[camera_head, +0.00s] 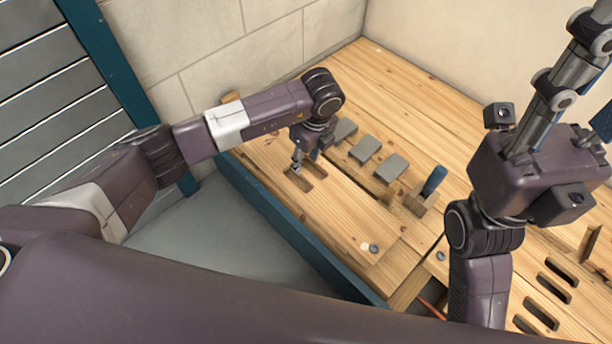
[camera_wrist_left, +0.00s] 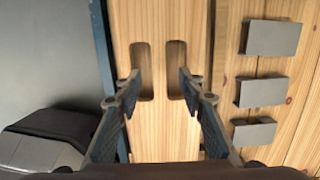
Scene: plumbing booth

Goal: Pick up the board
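The board (camera_head: 340,225) is a long pale wooden plank lying flat along the left edge of the workbench. It has two slots side by side with a narrow bar between them, and it also shows in the left wrist view (camera_wrist_left: 160,25). My left gripper (camera_head: 298,166) is over the slotted end, pointing down. In the left wrist view my left gripper (camera_wrist_left: 160,80) is open, one fingertip at each slot, with the bar between them. I cannot tell how deep the tips reach. My right gripper (camera_head: 570,75) is raised at the upper right, apart from the board; its fingertips are partly out of frame.
Several grey blocks (camera_head: 365,150) sit on the bench just right of the board. A blue-handled tool (camera_head: 434,181) stands near them. A bench section with several slots (camera_head: 553,286) is at the lower right. The bench's far part (camera_head: 400,85) is clear.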

